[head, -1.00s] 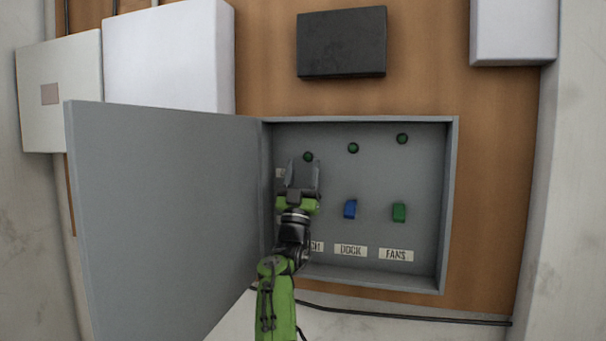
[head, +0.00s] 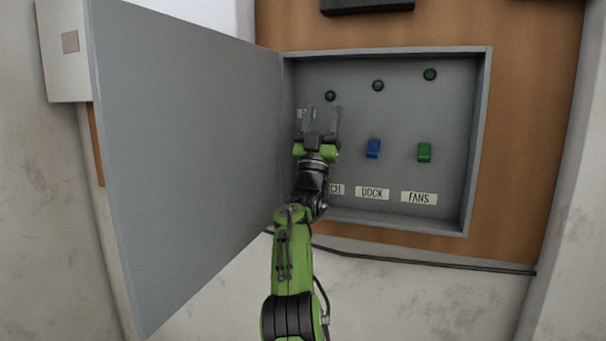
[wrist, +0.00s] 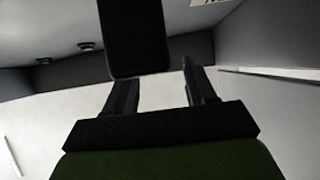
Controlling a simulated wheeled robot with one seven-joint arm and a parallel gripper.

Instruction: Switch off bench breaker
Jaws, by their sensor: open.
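The breaker with the label ending in "CH" (head: 337,190) is hidden behind my gripper and wrist in the head view. My gripper (head: 321,112) is open, fingers pointing up, in front of the panel's left column, just below the left green lamp (head: 330,96). In the wrist view, a dark block (wrist: 134,38) stands just beyond the two fingers of my gripper (wrist: 160,78), offset to the left. It may be the breaker's lever; I cannot tell whether a finger touches it. The blue DOCK breaker (head: 373,149) and green FANS breaker (head: 425,152) stand to the right.
The grey breaker box (head: 478,150) is open, its door (head: 190,150) swung out to the left close beside my arm. Two more green lamps (head: 377,86) (head: 430,74) sit above the other breakers. A black cable (head: 430,262) runs along the wall below.

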